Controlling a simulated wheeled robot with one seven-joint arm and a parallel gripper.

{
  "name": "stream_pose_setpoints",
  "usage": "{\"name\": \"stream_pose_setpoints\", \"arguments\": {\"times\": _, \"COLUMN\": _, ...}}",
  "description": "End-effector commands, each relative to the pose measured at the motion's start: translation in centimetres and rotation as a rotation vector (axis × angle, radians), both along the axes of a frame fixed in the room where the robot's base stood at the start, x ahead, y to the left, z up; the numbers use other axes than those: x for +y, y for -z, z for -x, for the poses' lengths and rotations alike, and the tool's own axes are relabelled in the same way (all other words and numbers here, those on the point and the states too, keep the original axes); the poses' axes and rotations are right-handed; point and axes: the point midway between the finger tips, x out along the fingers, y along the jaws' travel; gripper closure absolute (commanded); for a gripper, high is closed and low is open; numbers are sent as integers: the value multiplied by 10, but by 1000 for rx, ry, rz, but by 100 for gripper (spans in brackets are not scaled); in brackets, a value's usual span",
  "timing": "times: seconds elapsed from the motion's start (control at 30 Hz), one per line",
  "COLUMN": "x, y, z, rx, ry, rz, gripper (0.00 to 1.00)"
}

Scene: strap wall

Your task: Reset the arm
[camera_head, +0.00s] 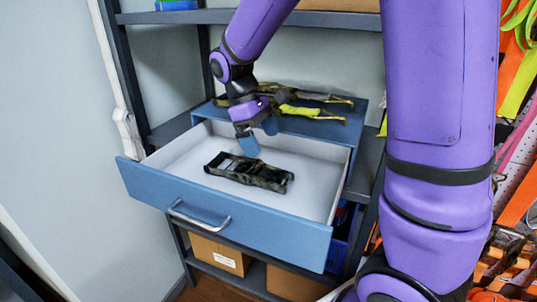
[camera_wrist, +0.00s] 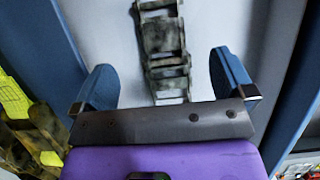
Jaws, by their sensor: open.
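My gripper (camera_head: 259,137) is open and empty, just above the open blue drawer (camera_head: 245,228). Its two blue fingers also show in the wrist view (camera_wrist: 160,82), spread apart. A dark, worn metal ratchet buckle (camera_head: 250,173) lies on the drawer's white floor, below and in front of the fingers. In the wrist view the buckle (camera_wrist: 162,45) lies between and beyond the fingers, and none of it is gripped. My purple arm reaches in from the upper right.
The drawer slides out of a blue cabinet (camera_head: 372,105) on a dark metal shelf rack. Yellow-green straps with buckles (camera_head: 300,108) lie on the cabinet top behind my gripper. Cardboard boxes (camera_head: 217,254) stand on the lower shelf. Orange and green straps (camera_head: 520,80) hang at the right.

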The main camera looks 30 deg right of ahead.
Motion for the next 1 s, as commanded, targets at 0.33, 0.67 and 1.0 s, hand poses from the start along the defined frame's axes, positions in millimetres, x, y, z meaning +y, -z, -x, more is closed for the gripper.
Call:
{"name": "stream_pose_setpoints", "arguments": {"times": 0.33, "x": 6, "y": -24, "z": -8, "rx": 1, "ry": 0, "rz": 1, "gripper": 0}}
{"name": "stream_pose_setpoints", "arguments": {"times": 0.67, "x": -1, "y": -46, "z": 13, "rx": -92, "ry": 61, "rz": -27, "gripper": 0}}
{"name": "stream_pose_setpoints", "arguments": {"times": 1.0, "x": -15, "y": -93, "z": 79, "rx": -360, "ry": 250, "rz": -112, "gripper": 0}}
